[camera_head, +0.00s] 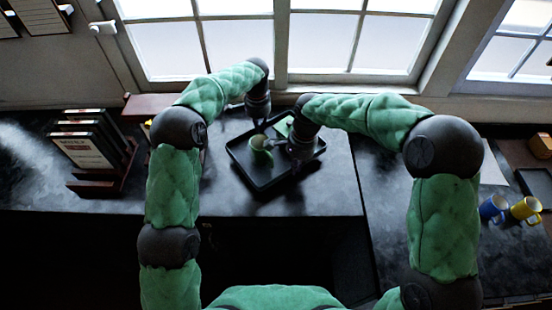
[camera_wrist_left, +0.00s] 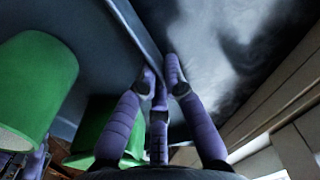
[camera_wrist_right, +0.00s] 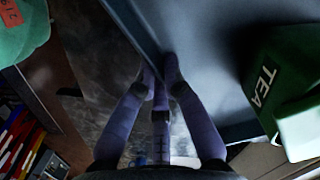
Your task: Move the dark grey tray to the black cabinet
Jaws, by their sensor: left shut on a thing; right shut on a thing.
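The dark grey tray (camera_head: 256,181) is over the dark countertop below the window; I cannot tell whether it rests or is slightly raised. A green mug (camera_head: 261,151) and a green box (camera_head: 284,126), marked TEA in the right wrist view (camera_wrist_right: 285,85), are in it. My left gripper (camera_head: 257,122) is shut on the tray's rim (camera_wrist_left: 142,35) on the left side. My right gripper (camera_head: 300,160) is shut on the rim (camera_wrist_right: 135,32) on the opposite, right side. Both sets of fingertips are partly hidden in the head view. I cannot tell which dark unit is the black cabinet.
A rack of dark folders (camera_head: 90,150) stands at the left. A blue mug (camera_head: 493,208) and a yellow mug (camera_head: 526,209) stand at the right. A seam (camera_head: 362,195) divides the counter right of the tray. A dark gap (camera_head: 285,250) lies below the front edge.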

